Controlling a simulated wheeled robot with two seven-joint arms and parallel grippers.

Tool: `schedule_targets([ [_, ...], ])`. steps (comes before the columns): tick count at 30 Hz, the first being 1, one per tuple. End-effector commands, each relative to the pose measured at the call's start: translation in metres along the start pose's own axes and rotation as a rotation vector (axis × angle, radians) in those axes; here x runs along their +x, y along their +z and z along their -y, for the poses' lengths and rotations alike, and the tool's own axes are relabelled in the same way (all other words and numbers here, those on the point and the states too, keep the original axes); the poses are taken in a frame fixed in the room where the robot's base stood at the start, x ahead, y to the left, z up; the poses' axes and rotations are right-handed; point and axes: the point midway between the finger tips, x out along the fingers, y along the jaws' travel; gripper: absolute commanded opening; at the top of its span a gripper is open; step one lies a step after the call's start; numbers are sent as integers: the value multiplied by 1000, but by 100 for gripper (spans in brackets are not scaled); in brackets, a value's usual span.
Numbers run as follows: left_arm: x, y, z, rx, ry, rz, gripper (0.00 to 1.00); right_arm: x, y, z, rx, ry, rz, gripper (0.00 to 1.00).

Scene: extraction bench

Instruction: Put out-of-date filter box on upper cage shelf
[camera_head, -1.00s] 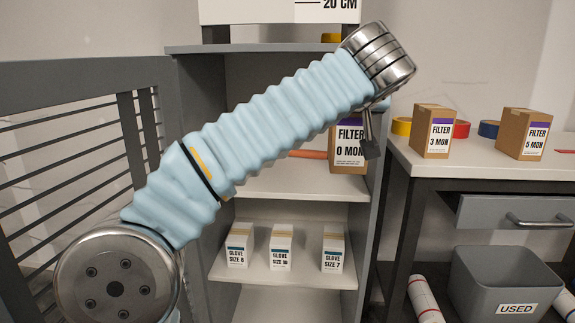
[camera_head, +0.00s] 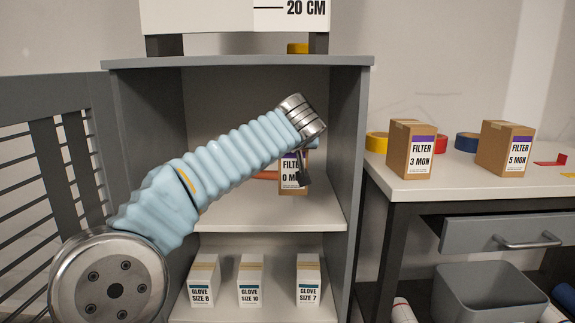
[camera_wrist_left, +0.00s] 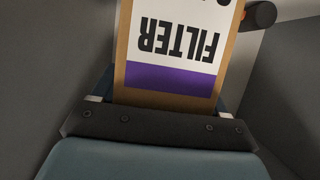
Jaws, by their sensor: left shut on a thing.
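The brown filter box labelled "FILTER 0 MON" (camera_head: 288,181) is inside the upper compartment of the grey cage, upright over the upper cage shelf (camera_head: 262,212). My left gripper (camera_head: 302,170) is shut on this box, with the arm reaching in from the left. The arm's wrist and a dark finger cover part of the label. In the left wrist view the box (camera_wrist_left: 172,55) shows upside down, held at the gripper (camera_wrist_left: 165,103). I cannot tell whether its base touches the shelf. My right gripper is not in view.
An orange-red object (camera_head: 265,175) lies on the upper shelf behind my arm. Several glove boxes (camera_head: 250,284) stand on the lower shelf. The cage door (camera_head: 45,150) is open at left. Boxes "FILTER 3 MON" (camera_head: 408,155) and "FILTER 5 MON" (camera_head: 503,150) stand on the right bench.

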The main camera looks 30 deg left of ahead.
Motion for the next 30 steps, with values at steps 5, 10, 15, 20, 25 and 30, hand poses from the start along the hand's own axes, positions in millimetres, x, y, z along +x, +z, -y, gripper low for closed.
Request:
schedule_targets([
  [5,20,11,5,-1,0,-1,17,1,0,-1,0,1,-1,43],
  [10,37,25,8,0,0,1,17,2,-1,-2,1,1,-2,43],
  [15,44,45,7,0,1,-1,17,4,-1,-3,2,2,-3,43],
  [20,44,46,7,-2,2,-1,17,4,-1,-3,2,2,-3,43],
  [25,45,48,7,-2,2,-2,17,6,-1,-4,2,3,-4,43],
  [30,46,49,7,-1,1,-1,82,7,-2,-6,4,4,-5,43],
])
